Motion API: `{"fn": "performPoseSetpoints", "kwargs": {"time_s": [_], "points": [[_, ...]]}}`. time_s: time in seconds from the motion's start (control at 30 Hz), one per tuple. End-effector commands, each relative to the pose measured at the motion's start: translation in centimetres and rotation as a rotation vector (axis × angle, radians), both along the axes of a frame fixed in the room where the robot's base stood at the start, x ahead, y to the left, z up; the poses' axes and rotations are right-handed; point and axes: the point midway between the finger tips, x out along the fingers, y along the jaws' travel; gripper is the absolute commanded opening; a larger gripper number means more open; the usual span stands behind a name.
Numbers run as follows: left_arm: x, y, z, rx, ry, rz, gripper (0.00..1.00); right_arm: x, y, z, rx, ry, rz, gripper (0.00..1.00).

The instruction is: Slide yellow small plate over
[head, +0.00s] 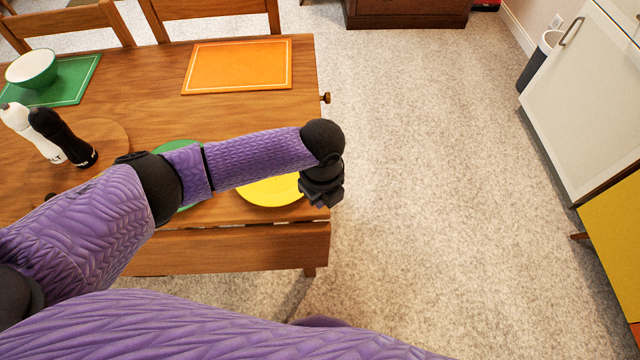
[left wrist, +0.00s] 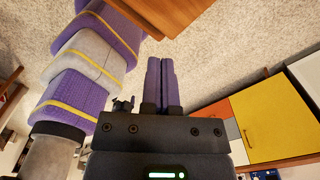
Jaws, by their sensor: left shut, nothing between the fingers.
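The yellow small plate (head: 268,193) lies on the wooden table near its front right corner. My left forearm crosses over it and hides its far part. My left gripper (head: 328,198) is at the plate's right side, by the table's right edge; I cannot tell whether it touches the plate. In the left wrist view the gripper's two purple fingers (left wrist: 160,70) are together, with nothing between them. My right gripper is not in view.
A green plate (head: 163,147) is partly hidden under my left arm. An orange placemat (head: 238,66), white and black shakers (head: 62,137) and a green bowl (head: 31,68) are on the table (head: 150,100). Open carpet (head: 440,180) lies right, with cabinets (head: 590,90) beyond.

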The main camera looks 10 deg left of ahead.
Motion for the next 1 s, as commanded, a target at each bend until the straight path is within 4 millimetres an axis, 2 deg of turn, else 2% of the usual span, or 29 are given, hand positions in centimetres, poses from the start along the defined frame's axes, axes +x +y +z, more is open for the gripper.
{"fn": "performPoseSetpoints", "kwargs": {"time_s": [0.03,0.23,0.33,0.5,1.0], "points": [[-0.1,0.0,-1.7,0.0,0.004,0.001,0.0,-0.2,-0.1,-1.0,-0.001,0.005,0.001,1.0],[0.0,0.0,-5.9,0.001,0.003,0.001,0.0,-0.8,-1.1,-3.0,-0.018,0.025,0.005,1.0],[1.3,1.6,-5.3,0.001,-0.002,0.003,0.0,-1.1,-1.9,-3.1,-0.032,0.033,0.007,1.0],[2.4,2.8,-5.2,0.0,-0.001,0.001,0.0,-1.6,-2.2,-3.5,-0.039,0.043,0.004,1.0],[2.6,3.1,-4.9,-0.001,-0.001,0.001,0.0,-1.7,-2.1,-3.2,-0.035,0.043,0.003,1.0]]}}
